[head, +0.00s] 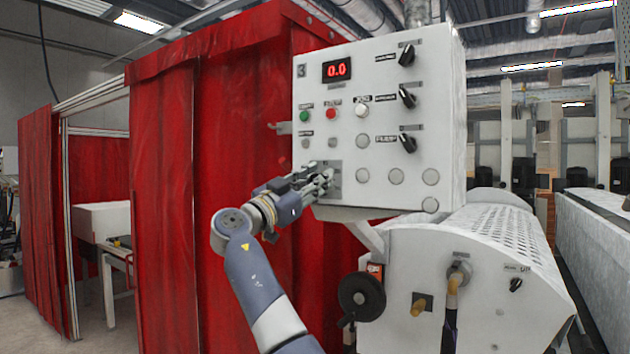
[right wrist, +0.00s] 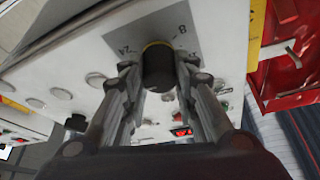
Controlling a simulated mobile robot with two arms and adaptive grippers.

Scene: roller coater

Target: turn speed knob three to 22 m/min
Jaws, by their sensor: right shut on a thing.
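The white control box (head: 385,185) is marked with a 3 at its upper left. Its red display (head: 337,70) reads 0.0. My right gripper (head: 326,180) is at a grey scale plate (head: 336,168) low on the left of the box face. In the right wrist view, a dark round knob (right wrist: 158,68) with a yellow ring sits on that plate. My right gripper's fingers (right wrist: 160,85) are shut on it, one on each side. In the head view the fingers mostly hide the knob. My left gripper is out of view.
Above the knob are a green button (head: 304,116), a red button (head: 331,112) and a white button (head: 361,110). Black selector switches (head: 407,97) line the right side. A red curtain (head: 235,150) hangs behind my arm. A handwheel (head: 361,297) and perforated roller cover (head: 480,245) are below.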

